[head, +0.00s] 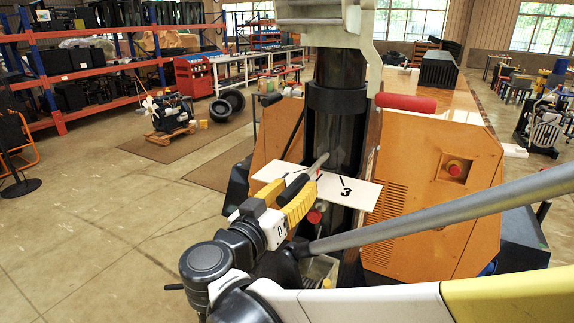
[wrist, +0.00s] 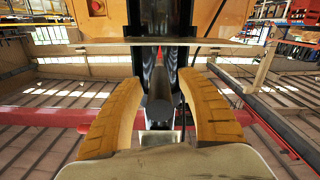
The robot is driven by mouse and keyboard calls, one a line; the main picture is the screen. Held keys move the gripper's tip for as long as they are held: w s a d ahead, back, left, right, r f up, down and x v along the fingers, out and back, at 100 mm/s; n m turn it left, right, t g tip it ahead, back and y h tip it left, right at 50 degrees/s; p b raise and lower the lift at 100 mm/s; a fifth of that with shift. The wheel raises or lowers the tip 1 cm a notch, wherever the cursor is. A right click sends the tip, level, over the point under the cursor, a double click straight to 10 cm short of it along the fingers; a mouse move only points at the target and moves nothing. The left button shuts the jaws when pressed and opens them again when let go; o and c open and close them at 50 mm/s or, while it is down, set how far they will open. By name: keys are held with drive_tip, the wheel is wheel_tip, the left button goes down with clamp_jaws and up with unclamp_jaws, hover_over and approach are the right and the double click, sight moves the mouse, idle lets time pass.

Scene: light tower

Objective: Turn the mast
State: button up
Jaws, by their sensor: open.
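The black mast (head: 340,125) stands upright in the orange light tower (head: 285,135). A white plate (head: 362,193) marked with a 3 sits across the mast's front; it shows edge-on in the wrist view (wrist: 235,43). A grey handle bar (head: 319,163) points out from the mast above the plate. My gripper (head: 299,188) is at the plate's left part, by this bar. In the wrist view the dark bar (wrist: 160,90) lies between my two yellow fingers (wrist: 158,82), with gaps on both sides. My gripper is open. The bar's near part is hidden in the head view.
A red button (head: 454,168) is on the right orange panel, and another red knob (head: 314,216) is below the plate. Open floor (head: 110,235) lies to the left, with shelves (head: 90,75) behind.

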sight(304, 183)
drive_tip(key=shift+x, duration=1.5)
clamp_jaws()
drive_tip(key=shift+s+d+y, duration=0.15)
drive_tip(key=shift+d+y, duration=0.15)
